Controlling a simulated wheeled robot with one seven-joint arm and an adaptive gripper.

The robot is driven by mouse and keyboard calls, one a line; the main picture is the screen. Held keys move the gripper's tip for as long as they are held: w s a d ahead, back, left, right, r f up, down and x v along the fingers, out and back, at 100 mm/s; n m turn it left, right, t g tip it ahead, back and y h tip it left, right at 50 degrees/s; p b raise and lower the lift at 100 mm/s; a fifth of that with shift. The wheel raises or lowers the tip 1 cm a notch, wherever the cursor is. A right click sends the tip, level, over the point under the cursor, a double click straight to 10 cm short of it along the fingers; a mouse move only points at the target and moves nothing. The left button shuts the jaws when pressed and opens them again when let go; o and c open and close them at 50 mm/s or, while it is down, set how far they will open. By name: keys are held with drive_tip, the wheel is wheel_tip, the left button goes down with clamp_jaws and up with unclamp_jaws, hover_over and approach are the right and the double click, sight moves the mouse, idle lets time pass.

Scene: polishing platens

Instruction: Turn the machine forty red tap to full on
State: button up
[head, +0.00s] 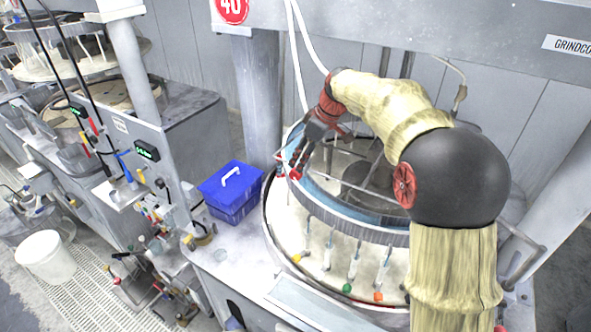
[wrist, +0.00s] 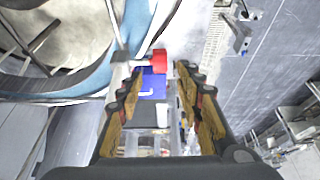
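The red tap (wrist: 159,62) shows in the wrist view as a red knob on the end of a grey-white stem coming from the blue-lined ring (wrist: 100,75). It lies at the fingertips, near the gap between them. My gripper (wrist: 154,78) is open, and I see nothing held in it. In the head view my gripper (head: 298,160) points down at the left rim of the ring (head: 350,229) on the machine under the red "40" sign (head: 232,9). Small red patches show by the fingertips there; I cannot tell which is the tap. Contact and tap angle are unclear.
A blue box with a white handle (head: 231,190) stands left of the ring. Several nozzles with coloured ends, including a green one (head: 347,288), hang along the ring's front. White hoses and a grey post (head: 262,95) rise behind. A white bucket (head: 45,256) stands at far left.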

sight(296, 175)
drive_tip(key=p+x, duration=0.1)
drive_tip(key=x, duration=0.5)
drive_tip(key=shift+w+a+f+p, duration=0.15)
drive_tip(key=shift+a+f+p, duration=0.05)
drive_tip(key=shift+f+p, duration=0.15)
drive_tip(key=shift+c, duration=0.7)
drive_tip(key=c, duration=0.8)
clamp_jaws()
